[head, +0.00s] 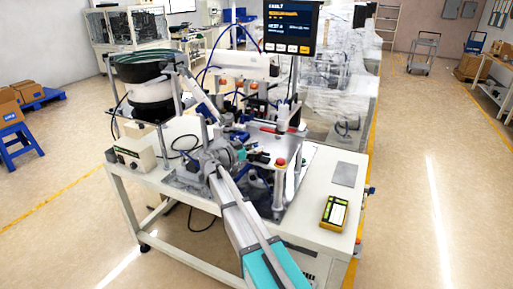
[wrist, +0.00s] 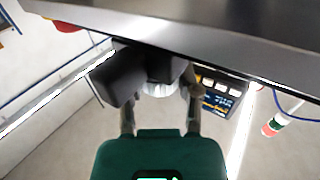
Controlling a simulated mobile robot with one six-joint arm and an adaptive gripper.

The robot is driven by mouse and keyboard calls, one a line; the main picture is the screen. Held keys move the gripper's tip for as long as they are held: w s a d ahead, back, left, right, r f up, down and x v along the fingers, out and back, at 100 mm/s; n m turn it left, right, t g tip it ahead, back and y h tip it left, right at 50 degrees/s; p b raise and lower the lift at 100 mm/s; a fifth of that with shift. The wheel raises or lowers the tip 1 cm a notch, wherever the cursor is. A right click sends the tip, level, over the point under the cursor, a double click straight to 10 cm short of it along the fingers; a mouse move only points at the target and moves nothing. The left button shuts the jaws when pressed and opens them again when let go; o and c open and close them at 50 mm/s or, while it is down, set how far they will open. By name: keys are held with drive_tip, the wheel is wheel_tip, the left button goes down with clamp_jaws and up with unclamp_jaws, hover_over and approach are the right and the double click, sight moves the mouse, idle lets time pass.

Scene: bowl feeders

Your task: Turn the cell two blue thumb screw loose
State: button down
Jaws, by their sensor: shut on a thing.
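My arm reaches over the white bench in the head view, and my gripper (head: 241,155) is among the fixtures on its plate. In the wrist view my gripper (wrist: 158,88) has its dark fingers closed on a small pale, ridged round part (wrist: 158,90) just under a grey metal edge (wrist: 210,42). The fingers cover most of this part. No blue shows on it, so I cannot tell by colour that it is the thumb screw. In the head view the blue thumb screw cannot be picked out among the small blue parts.
A bowl feeder (head: 145,85) stands at the left of the bench (head: 180,136). A monitor (head: 291,27) hangs at the back. A red button (head: 281,163) on a post stands right of my gripper. A yellow handheld device (head: 334,212) lies at the front right.

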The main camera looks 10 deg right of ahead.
drive_tip(key=n+t+y, duration=0.1)
drive_tip(key=t, duration=0.1)
drive_tip(key=shift+s+d+n+t, duration=0.1)
drive_tip(key=shift+s+n+t, duration=0.05)
drive_tip(key=shift+n+t, duration=0.2)
drive_tip(key=shift+n+t+y, duration=0.7)
drive_tip(key=shift+n+t, duration=0.05)
drive_tip(key=shift+t, duration=0.1)
drive_tip(key=shift+w, duration=0.2)
drive_tip(key=shift+c, duration=1.5)
unclamp_jaws()
drive_tip(key=v, duration=1.2)
